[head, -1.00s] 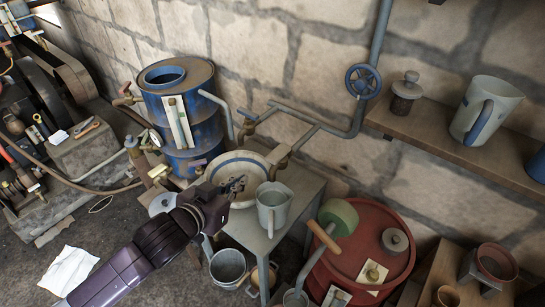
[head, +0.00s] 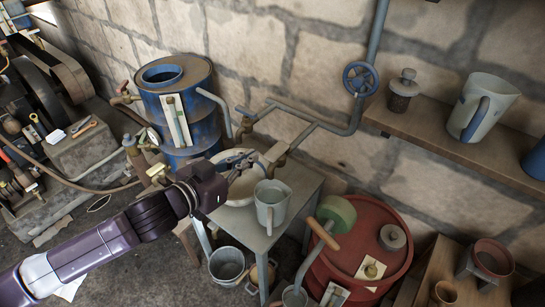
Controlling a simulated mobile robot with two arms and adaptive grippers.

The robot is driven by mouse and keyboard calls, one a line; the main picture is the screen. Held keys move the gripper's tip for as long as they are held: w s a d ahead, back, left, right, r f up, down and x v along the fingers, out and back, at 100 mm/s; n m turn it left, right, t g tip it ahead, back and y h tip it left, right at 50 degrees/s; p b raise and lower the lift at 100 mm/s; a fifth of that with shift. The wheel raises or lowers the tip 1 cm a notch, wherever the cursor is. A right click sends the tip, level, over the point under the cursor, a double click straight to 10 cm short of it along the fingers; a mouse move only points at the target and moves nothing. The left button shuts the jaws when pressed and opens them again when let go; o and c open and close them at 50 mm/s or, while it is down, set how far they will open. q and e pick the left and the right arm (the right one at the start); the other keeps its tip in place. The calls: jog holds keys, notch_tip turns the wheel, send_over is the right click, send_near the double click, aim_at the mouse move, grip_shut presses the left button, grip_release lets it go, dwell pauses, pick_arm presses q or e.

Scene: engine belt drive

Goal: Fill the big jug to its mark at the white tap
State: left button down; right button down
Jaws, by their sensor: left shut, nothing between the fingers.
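A pale grey jug (head: 271,207) stands upright on the small grey table, in front of the basin. No fill mark or water level is readable. Two taps hang from the wall pipe: one over the basin (head: 278,153), one further left (head: 244,116). Neither is clearly white. My left gripper (head: 246,163) is shut and empty, over the pale basin (head: 240,197) and partly covering it. My right gripper is not in view.
A blue drum (head: 183,98) stands left of the taps. Buckets (head: 227,263) sit below. A blue valve wheel (head: 360,79) is on the pipe, beside the shelf (head: 440,134).

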pick_arm(q)
jog(key=p, duration=0.3)
send_over(271, 155)
jog(key=s, duration=0.3)
jog(key=f, duration=0.5)
jog(key=shift+w+f+p, duration=0.1)
jog(key=shift+w+p, duration=0.25)
jog(key=shift+p, duration=0.05)
jog(key=shift+f, duration=0.3)
jog(key=shift+d+f, duration=0.15)
jog(key=shift+f, duration=0.1)
jog(key=shift+f, duration=0.1)
